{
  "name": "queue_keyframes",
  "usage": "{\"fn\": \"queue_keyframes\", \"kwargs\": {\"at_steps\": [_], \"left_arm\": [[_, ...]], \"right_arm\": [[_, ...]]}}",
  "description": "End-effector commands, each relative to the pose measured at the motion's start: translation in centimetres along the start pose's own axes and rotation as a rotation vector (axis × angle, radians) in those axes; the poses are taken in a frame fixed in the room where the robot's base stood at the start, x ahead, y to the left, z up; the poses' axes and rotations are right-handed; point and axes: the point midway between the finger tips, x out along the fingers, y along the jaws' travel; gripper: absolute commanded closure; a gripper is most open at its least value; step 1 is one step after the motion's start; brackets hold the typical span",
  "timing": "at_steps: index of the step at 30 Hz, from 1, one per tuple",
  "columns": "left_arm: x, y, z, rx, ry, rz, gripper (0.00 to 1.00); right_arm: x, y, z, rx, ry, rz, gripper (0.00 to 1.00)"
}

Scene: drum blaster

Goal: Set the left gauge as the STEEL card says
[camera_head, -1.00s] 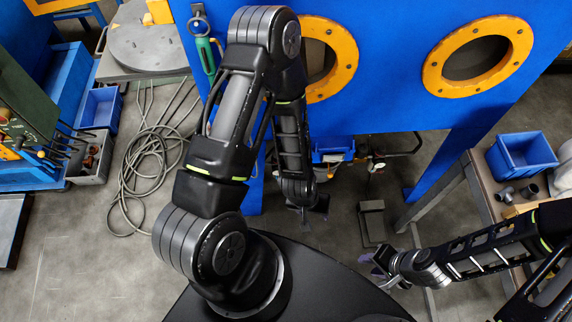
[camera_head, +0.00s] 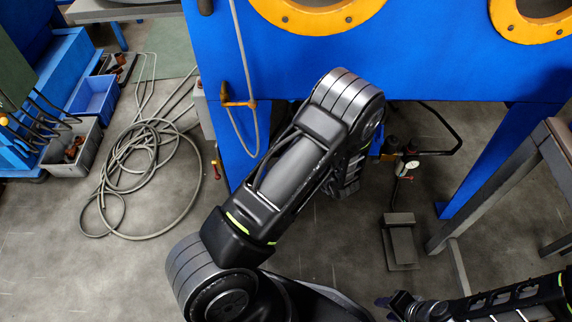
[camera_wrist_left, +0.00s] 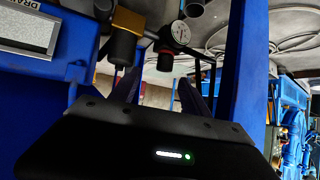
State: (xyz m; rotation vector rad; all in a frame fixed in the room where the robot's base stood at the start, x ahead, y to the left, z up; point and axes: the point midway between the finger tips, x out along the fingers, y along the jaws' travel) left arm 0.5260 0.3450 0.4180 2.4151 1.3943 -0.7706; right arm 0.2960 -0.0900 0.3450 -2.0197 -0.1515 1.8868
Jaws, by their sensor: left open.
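A round white-faced gauge (camera_wrist_left: 180,32) with a dark needle shows in the left wrist view, mounted by a dark pipe. Its reading is too small to tell. Dark cylindrical bodies (camera_wrist_left: 122,46) hang to its left, and a smaller dark knob with a red band (camera_wrist_left: 165,60) is below it. A small white dial (camera_head: 411,164) shows under the blue cabinet in the head view. My left gripper (camera_wrist_left: 158,88) is open, its fingers pointing toward the fittings, apart from the gauge; my arm hides it in the head view. My right gripper (camera_head: 388,304) is low at the bottom edge. No STEEL card is readable.
The blue cabinet (camera_head: 300,60) with orange-ringed ports stands ahead, on blue legs. A foot pedal (camera_head: 399,240) lies on the floor below the dial. A coiled hose (camera_head: 130,180) and bins are at left, a table (camera_head: 510,175) at right. A placard (camera_wrist_left: 25,30) shows upper left.

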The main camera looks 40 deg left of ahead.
Motion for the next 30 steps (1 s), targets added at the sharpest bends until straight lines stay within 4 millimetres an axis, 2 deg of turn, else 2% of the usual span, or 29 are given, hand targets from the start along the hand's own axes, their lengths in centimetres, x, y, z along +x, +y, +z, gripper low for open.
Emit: {"fn": "queue_keyframes", "kwargs": {"at_steps": [1, 3, 7, 11, 23, 30], "left_arm": [[2.3, 0.5, 1.9, -0.033, 0.049, -0.028, 0.45], [3.2, 0.4, 1.6, -0.079, 0.103, -0.07, 0.45], [4.0, 0.3, 1.2, -0.135, 0.166, -0.125, 0.45], [4.2, 0.1, 0.8, -0.163, 0.193, -0.152, 0.45], [4.2, 0.1, 0.6, -0.167, 0.196, -0.156, 0.45], [6.4, -0.3, 0.4, -0.168, 0.196, -0.158, 0.45]], "right_arm": [[3.9, 1.4, 0.0, 0.0, 0.005, -0.001, 0.64], [5.7, 2.1, -0.1, 0.001, 0.01, -0.001, 0.64], [7.7, 2.8, -0.3, 0.001, 0.017, -0.002, 0.64], [8.2, 3.0, -0.4, 0.001, 0.02, -0.003, 0.64], [8.1, 3.0, -0.4, 0.001, 0.02, -0.003, 0.64], [9.1, 3.3, -0.5, 0.002, 0.023, -0.002, 0.64]]}}
